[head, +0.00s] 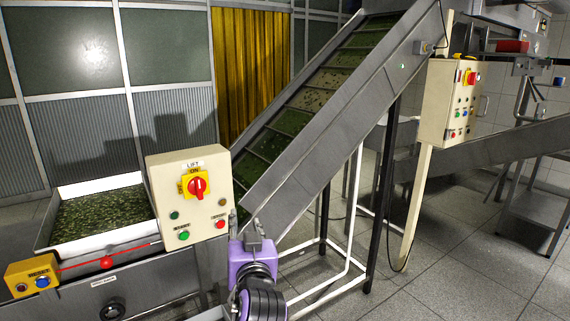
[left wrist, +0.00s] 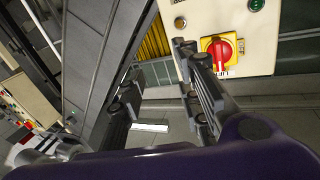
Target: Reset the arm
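My left arm, purple and dark grey, rises from the bottom middle of the head view. Its gripper (head: 253,235) is just right of the lower edge of the cream lift control box (head: 160,221). In the left wrist view the two dark fingers of the left gripper (left wrist: 157,78) stand apart with nothing between them. The same control box (left wrist: 262,68) with its red-and-yellow rotary switch (left wrist: 220,50) lies beyond the fingers, at the upper right. I cannot tell whether the gripper touches the box. My right gripper is not in view.
An inclined conveyor (head: 325,85) with green pieces rises to the right. A white tray (head: 105,186) of green pieces and a yellow reset box (head: 33,276) are at the left. A second control box (head: 449,103) stands on a post. Tiled floor (head: 440,265) is clear at right.

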